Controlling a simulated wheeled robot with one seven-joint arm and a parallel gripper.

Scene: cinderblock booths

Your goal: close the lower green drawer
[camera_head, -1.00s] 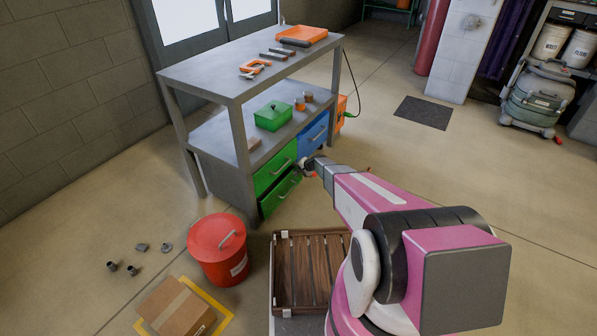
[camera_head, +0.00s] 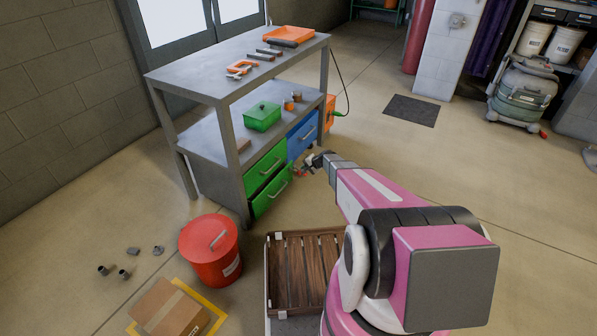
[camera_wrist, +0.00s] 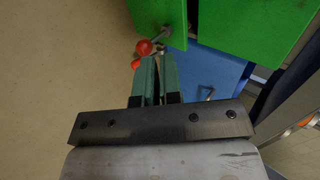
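The lower green drawer (camera_head: 272,195) is at the bottom of the metal workbench, below the upper green drawer (camera_head: 265,170). Its front stands out a little, with a dark gap at its top left. In the wrist view, the lower drawer's green front (camera_wrist: 155,15) is at the top, with a grey bar handle (camera_wrist: 167,33). My gripper (camera_wrist: 156,56) has its two teal fingers close together and looks shut and empty. Its tips are just short of the handle in the picture; contact cannot be told. In the head view, my gripper (camera_head: 308,165) is right of the green drawers.
A blue drawer (camera_head: 302,135) sits right of the green ones. Small red-orange round parts (camera_wrist: 144,47) show near my fingertips. A red bucket (camera_head: 210,255), a wooden crate (camera_head: 304,275) and a cardboard box (camera_head: 170,308) stand on the floor in front.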

